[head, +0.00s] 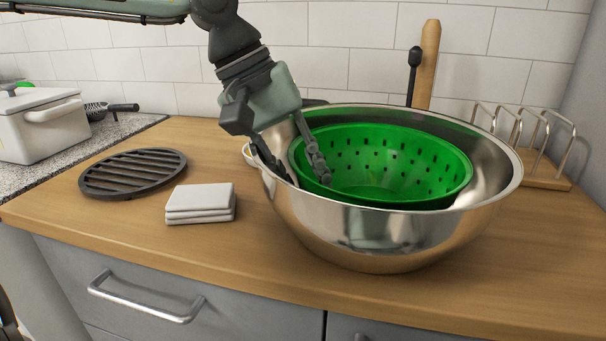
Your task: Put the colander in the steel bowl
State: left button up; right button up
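The green colander (385,165) sits inside the steel bowl (390,235), toward its left side, with its rim at about the height of the bowl's rim. Its underside is hidden by the bowl wall. My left gripper (305,180) comes down at the left edge of the colander. One finger is inside the colander and the other is outside it, by the bowl's left wall. The fingers are apart, with the colander's rim between them. My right gripper is not in view.
White folded cloths (200,203) and a dark round trivet (133,172) lie left of the bowl. A white pot (40,125) stands at the far left. A wire rack (540,150) is behind right. The wooden counter (130,228) is clear in front.

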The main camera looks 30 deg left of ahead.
pick_arm(q)
jog(key=v, duration=1.2)
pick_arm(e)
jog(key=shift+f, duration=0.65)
pick_arm(q)
jog(key=shift+r, duration=0.1)
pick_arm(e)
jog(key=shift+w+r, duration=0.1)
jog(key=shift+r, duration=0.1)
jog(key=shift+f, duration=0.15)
